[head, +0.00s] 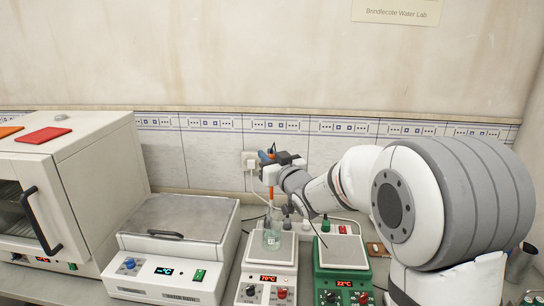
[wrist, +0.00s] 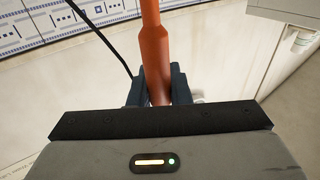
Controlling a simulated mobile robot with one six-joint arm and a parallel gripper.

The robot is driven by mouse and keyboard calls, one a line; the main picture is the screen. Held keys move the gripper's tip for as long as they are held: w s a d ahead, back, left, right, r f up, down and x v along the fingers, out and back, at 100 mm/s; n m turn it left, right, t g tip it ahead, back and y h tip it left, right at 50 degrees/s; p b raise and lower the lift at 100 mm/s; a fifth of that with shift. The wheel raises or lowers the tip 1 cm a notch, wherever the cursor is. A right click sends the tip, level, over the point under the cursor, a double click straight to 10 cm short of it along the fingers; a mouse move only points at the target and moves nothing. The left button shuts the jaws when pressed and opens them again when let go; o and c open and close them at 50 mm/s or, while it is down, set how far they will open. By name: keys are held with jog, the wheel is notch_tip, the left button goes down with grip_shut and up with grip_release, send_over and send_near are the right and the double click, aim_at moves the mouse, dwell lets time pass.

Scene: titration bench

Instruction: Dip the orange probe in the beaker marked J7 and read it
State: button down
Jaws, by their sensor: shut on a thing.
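My gripper (head: 272,166) is shut on the orange probe (head: 271,193) and holds it upright over the white hotplate (head: 268,262). In the wrist view the probe (wrist: 154,48) stands between my two dark fingers (wrist: 158,88). A clear glass beaker (head: 272,238) stands on the white hotplate, directly below the probe. It has a small label, too small to read. The probe's lower end is at or near the beaker's mouth; I cannot tell whether its tip is in the liquid. No reading from the probe is visible.
The white hotplate shows 70 °C. A green hotplate (head: 343,284) showing 22 °C stands to its right, under my arm. A lidded water bath (head: 170,270) and an oven (head: 70,190) stand to the left. A wall socket (head: 250,160) is behind my gripper.

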jog(key=b, duration=0.2)
send_over(272, 200)
jog(key=x, duration=0.2)
jog(key=shift+f, duration=2.75)
notch_tip(272, 200, down, 7)
jog(key=b, duration=0.8)
jog(key=shift+w+f, duration=0.1)
jog(key=shift+f, duration=0.1)
dwell(1.0)
notch_tip(272, 200, up, 10)
jog(key=p, duration=0.4)
jog(key=shift+f, duration=0.15)
dwell(0.8)
dwell(0.3)
